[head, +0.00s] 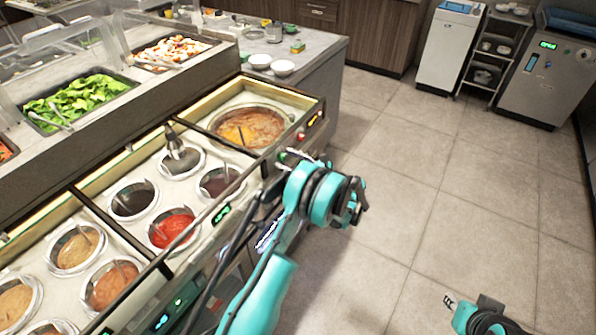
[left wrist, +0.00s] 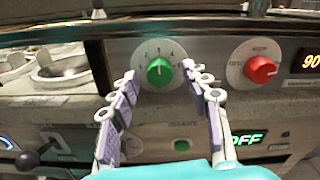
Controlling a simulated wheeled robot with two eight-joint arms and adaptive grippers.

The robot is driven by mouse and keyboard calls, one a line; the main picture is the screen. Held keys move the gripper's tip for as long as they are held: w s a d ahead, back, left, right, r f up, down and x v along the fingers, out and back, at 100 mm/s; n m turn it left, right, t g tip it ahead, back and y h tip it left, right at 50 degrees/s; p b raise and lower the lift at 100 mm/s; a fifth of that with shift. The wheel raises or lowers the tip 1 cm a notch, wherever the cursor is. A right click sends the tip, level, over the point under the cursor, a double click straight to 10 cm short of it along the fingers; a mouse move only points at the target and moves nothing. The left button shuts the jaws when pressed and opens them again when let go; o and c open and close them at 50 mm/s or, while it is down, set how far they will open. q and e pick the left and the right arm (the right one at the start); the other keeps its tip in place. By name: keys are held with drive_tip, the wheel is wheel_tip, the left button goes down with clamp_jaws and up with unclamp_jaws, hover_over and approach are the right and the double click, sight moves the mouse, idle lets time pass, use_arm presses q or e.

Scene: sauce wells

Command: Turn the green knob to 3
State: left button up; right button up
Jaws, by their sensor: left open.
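The green knob (left wrist: 159,72) sits on a round grey dial plate on the counter's front panel, with small numerals around its top. I cannot tell clearly which numeral it points at. In the left wrist view my left gripper (left wrist: 159,75) is open, one finger on each side of the knob, with gaps visible between fingers and knob. In the head view the left gripper (head: 301,157) is at the front panel, partly hidden by its own wrist. The green knob (head: 283,157) shows there only as a small patch.
A red knob (left wrist: 261,70) and an orange display are to the right of the green knob. A green OFF display (left wrist: 245,139) and a green button (left wrist: 181,145) are below. Sauce wells (head: 172,228) and a soup well (head: 250,127) lie above the panel. The floor to the right is clear.

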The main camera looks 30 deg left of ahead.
use_arm(q)
drive_tip(key=shift+m, duration=0.8)
drive_tip(key=d+p, duration=0.3)
drive_tip(key=d, duration=0.5)
drive_tip(key=s+a+r+n+t+h+p, duration=0.1)
drive_tip(key=s+r+n+h, duration=0.15)
drive_tip(key=r, duration=0.35)
drive_tip(key=s+r+n+t+h+p, duration=0.1)
drive_tip(key=s+r+n+h+p, duration=0.1)
drive_tip(key=r+h, duration=0.35)
drive_tip(key=s+d+r+n+t+h+p, duration=0.1)
drive_tip(key=s+d+r+n+h, duration=0.2)
drive_tip(key=s, duration=0.4)
drive_tip(key=s+d+r+n+t+h+p, duration=0.1)
drive_tip(key=s+d+r+n+h+p, duration=0.1)
drive_tip(key=s, duration=0.6)
drive_tip(key=shift+s+d+r+n+h, duration=0.25)
drive_tip(key=shift+d+r+n+h, duration=0.35)
drive_tip(key=shift+d+r+n, duration=0.75)
drive_tip(key=shift+a+r, duration=0.25)
